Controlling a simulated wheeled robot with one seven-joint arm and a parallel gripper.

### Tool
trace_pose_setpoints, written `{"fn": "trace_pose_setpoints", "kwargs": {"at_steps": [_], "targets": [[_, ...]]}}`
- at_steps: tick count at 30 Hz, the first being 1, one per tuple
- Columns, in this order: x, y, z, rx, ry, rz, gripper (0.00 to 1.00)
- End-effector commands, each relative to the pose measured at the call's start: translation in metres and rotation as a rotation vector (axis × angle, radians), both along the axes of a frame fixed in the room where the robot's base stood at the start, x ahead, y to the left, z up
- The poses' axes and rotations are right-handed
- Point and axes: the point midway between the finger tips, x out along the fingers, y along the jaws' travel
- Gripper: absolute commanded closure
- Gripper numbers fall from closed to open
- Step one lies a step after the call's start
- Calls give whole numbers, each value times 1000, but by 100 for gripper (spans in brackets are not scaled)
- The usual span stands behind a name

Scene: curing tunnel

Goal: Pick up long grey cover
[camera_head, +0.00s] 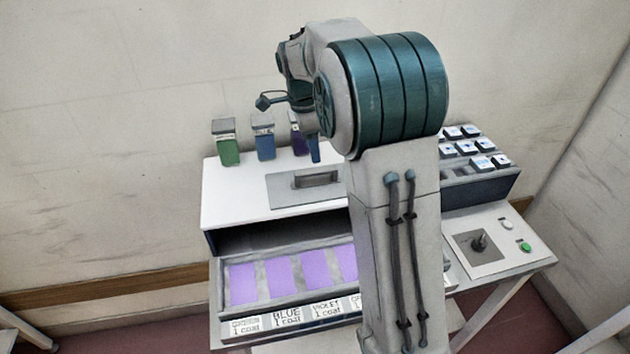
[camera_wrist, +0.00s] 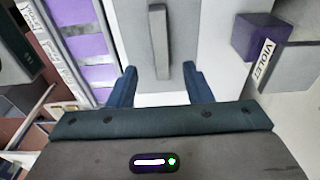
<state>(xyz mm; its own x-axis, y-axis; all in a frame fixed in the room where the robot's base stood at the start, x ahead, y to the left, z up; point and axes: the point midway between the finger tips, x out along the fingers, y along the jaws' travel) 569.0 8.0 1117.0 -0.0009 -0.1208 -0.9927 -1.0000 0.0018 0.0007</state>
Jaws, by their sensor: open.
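The long grey cover (camera_head: 287,194) is a flat grey plate with a raised bar handle, lying on the white top of the tunnel housing (camera_head: 235,195). In the wrist view the cover (camera_wrist: 190,28) is at the top centre, its handle pointing down between my fingers. My gripper (camera_wrist: 162,82) is open and empty, one blue finger on each side of the handle's line, with the handle's near end just ahead of the fingertips. In the head view a blue fingertip of my gripper (camera_head: 314,150) shows above the cover's far side; my arm hides the cover's right end.
Green (camera_head: 228,145), blue (camera_head: 263,143) and violet (camera_head: 299,140) containers stand behind the housing. Purple panels (camera_head: 283,278) lie in the front tray, with labels below. A key block (camera_head: 470,165) and a joystick panel (camera_head: 480,245) are on the right.

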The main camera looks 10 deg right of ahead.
Motion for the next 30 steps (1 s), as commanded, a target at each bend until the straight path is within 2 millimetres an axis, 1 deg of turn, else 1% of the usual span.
{"fn": "trace_pose_setpoints", "kwargs": {"at_steps": [1,3,11,19,22,28,29,30], "targets": [[-1,-1,-9,0,4,1,55],[0,-2,-19,0,3,1,55],[0,-5,-38,0,2,2,55],[1,-10,-76,0,2,2,55],[1,-10,-82,0,0,2,55],[1,-10,-83,0,-1,2,55],[1,-10,-83,0,-1,2,60],[1,-10,-83,0,-1,2,71]]}}
